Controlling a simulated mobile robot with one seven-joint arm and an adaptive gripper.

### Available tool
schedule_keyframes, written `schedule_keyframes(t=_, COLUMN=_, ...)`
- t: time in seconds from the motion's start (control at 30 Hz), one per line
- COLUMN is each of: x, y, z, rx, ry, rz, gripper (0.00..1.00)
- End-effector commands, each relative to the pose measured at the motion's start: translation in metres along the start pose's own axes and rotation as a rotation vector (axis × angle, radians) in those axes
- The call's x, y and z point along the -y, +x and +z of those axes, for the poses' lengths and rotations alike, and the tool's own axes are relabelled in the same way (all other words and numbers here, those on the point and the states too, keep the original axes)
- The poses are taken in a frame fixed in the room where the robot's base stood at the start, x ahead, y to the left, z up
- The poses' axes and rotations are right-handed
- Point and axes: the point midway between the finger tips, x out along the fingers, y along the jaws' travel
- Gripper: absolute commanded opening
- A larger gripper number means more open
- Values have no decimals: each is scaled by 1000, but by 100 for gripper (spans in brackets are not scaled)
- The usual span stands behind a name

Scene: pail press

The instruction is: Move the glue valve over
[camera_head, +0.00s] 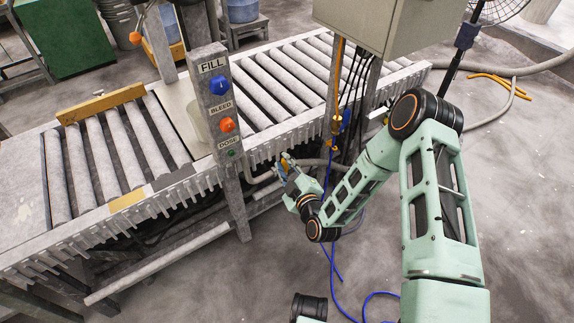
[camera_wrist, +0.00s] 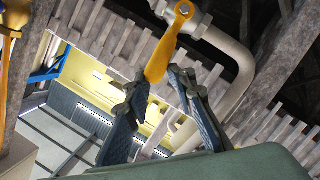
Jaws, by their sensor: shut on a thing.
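The glue valve shows in the wrist view as a yellow lever (camera_wrist: 172,42) on a round pivot at a pale bent pipe (camera_wrist: 240,62). The lever slants down and left from its pivot. My gripper (camera_wrist: 160,80) is shut on the lever's free end, one finger on each side. In the head view my gripper (camera_head: 287,172) is beside the conveyor's near side, below the roller edge, right of the button post. The lever is mostly hidden there, with only a small yellow patch at my fingers.
The roller conveyor (camera_head: 270,95) runs behind my gripper. A grey cabinet (camera_head: 375,22) with hanging cables is above right. Blue hose (camera_head: 332,262) lies on the open floor.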

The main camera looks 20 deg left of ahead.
Motion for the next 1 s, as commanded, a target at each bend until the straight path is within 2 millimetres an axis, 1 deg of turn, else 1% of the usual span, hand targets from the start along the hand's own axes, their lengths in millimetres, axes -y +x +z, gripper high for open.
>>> schedule_keyframes(t=0.03, x=4, y=0, z=1, rx=3, ry=0, rz=-7, gripper=7)
schedule_keyframes(t=0.13, x=5, y=-1, z=1, rx=5, ry=1, rz=-11, gripper=4)
schedule_keyframes(t=0.37, x=11, y=-3, z=3, rx=9, ry=3, rz=-20, gripper=4)
schedule_keyframes(t=0.7, x=30, y=-7, z=-3, rx=14, ry=3, rz=-23, gripper=3)
schedule_keyframes(t=1.0, x=31, y=-7, z=-5, rx=13, ry=3, rz=-21, gripper=2)
